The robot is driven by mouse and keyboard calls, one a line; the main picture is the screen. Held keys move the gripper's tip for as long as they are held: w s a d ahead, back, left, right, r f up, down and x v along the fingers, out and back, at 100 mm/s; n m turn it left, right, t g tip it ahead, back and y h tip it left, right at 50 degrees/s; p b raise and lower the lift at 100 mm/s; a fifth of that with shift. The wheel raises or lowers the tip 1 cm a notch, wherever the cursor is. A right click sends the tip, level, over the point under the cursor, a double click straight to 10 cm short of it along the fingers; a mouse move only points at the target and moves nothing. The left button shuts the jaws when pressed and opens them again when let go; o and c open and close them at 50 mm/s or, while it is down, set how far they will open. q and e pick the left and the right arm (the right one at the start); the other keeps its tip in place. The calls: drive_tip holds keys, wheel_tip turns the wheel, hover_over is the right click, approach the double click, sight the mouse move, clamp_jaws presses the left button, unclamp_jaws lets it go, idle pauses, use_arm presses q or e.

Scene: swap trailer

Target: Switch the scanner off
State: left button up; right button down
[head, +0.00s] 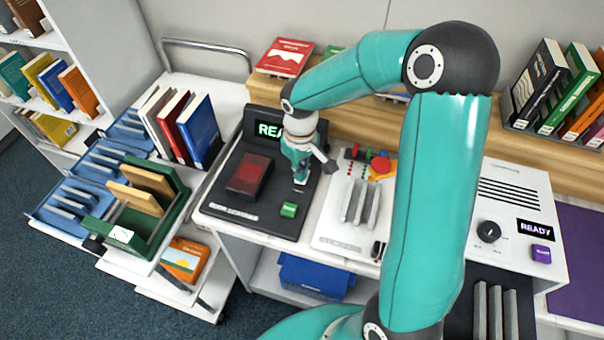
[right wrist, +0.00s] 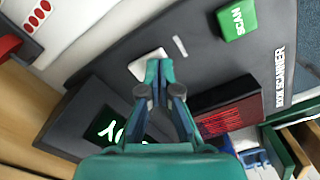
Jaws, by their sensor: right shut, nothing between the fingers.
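The book scanner (head: 262,208) is a black unit on the white counter. Its display (head: 268,130) is lit green and reads READY, partly hidden by my right gripper. A dark red window (head: 249,175) and a green SCAN button (head: 289,210) are on its top. In the right wrist view a white switch-like piece (right wrist: 146,66) sits on the scanner (right wrist: 200,60), partly covered by my fingertips. My right gripper (head: 300,181) is shut and empty, pointing down at that piece; I cannot tell whether it touches. My left gripper is not in view.
Right of the scanner is a white panel (head: 335,225) with grey slats and a red knob. A white machine (head: 520,180) with a dial stands further right. A book cart (head: 200,175) with blue trays and a green box (head: 120,236) is at left.

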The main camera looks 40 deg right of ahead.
drive_tip(key=shift+f+b, duration=0.45)
drive_tip(key=shift+f, duration=0.1)
drive_tip(key=shift+r, duration=0.1)
drive_tip(key=shift+r+p, duration=2.55)
drive_tip(key=shift+r, duration=0.9)
drive_tip(key=shift+s, duration=0.1)
